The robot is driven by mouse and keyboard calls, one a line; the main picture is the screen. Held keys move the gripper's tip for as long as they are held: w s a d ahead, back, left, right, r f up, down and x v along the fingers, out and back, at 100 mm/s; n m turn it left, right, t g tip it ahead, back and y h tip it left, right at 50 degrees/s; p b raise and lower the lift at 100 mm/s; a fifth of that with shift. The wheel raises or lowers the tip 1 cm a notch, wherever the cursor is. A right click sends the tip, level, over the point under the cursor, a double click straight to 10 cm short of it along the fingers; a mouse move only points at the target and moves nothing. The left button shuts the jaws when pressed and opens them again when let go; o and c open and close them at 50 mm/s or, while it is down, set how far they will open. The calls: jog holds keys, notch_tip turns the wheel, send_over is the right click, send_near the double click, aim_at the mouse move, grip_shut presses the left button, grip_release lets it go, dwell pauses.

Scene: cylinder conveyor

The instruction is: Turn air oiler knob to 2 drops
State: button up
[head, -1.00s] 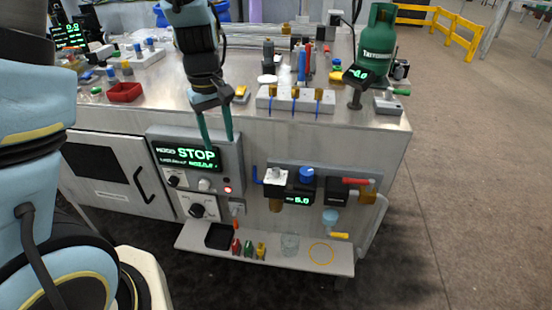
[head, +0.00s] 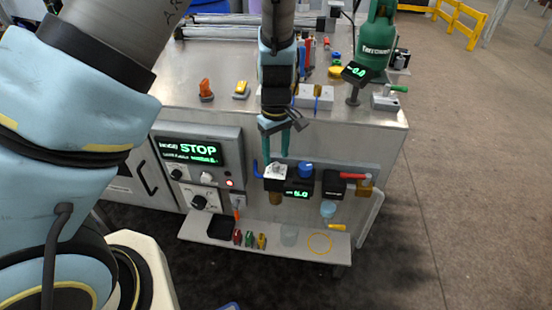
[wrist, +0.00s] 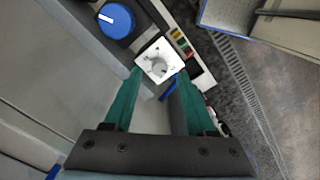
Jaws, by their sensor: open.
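A small unit with a white square top (head: 275,171) and a round knob is mounted on the front panel, left of the blue knob (head: 306,169). I take it to be the air oiler; its drop marks are too small to read. In the wrist view its white top (wrist: 151,49) and grey knob (wrist: 160,69) lie just beyond the fingertips, with the blue knob (wrist: 116,20) to the upper left. My gripper (head: 276,152) is above the white-topped unit, pointing down. The wrist view shows its two teal fingers (wrist: 160,77) apart with nothing held between them.
A black display with green digits (head: 299,193) sits under the blue knob. A red-handled valve (head: 352,176) is to the right. The STOP panel (head: 198,150) is to the left. A shelf (head: 268,240) below holds small coloured items. A blue tube runs beside the white-topped unit.

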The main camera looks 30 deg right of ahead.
aim_at(276, 167)
jog(key=shift+f, duration=1.5)
grip_shut()
